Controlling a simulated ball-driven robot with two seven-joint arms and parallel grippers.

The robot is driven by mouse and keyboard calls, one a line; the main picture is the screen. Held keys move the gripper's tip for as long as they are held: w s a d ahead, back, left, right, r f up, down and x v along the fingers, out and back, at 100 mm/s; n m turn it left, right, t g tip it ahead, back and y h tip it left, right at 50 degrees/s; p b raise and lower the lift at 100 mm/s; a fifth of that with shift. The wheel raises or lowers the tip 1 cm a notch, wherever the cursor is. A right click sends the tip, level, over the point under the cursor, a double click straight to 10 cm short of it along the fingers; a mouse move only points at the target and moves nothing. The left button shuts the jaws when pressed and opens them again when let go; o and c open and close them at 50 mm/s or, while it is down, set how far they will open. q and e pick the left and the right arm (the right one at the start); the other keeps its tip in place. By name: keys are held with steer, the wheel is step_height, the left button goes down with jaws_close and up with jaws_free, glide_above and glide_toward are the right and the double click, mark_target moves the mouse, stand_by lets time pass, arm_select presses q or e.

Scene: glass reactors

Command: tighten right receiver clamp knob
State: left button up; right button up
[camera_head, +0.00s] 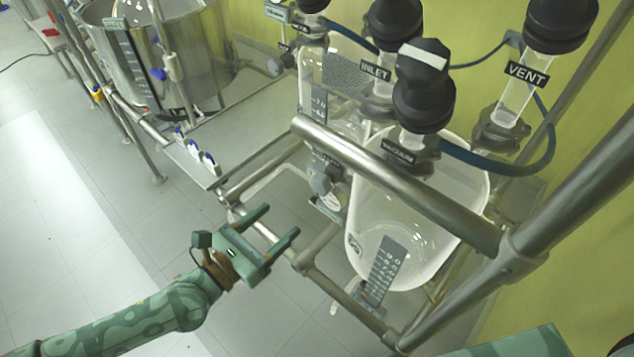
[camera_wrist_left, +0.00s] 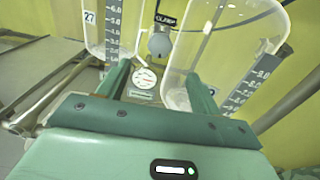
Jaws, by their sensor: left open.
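The right receiver (camera_head: 428,232) is a clear glass vessel with a grey scale, behind a metal rail. The left receiver (camera_head: 345,113) stands behind it. Between them is a grey knob (camera_head: 320,181) above a round white gauge; the knob also shows in the wrist view (camera_wrist_left: 160,44), under a dark label that seems to read CLAMP. My left gripper (camera_head: 283,220) is open and empty, left of and below the knob in the head view. In the wrist view its two fingers (camera_wrist_left: 160,84) point toward the receivers, with the gauge between them and the knob beyond. My right gripper does not show.
A thick metal rail (camera_head: 390,183) crosses in front of the right receiver, and lower frame bars run near my left gripper. Black-capped ports and blue hoses sit above. A steel vessel (camera_head: 185,60) stands at the upper left. The floor at left is clear.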

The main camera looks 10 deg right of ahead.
mark_target(316, 187)
arm_select(q)
steer(key=x, duration=1.2)
steer(key=shift+w+d, duration=0.2)
steer(key=shift+d, duration=0.05)
steer(key=c, duration=1)
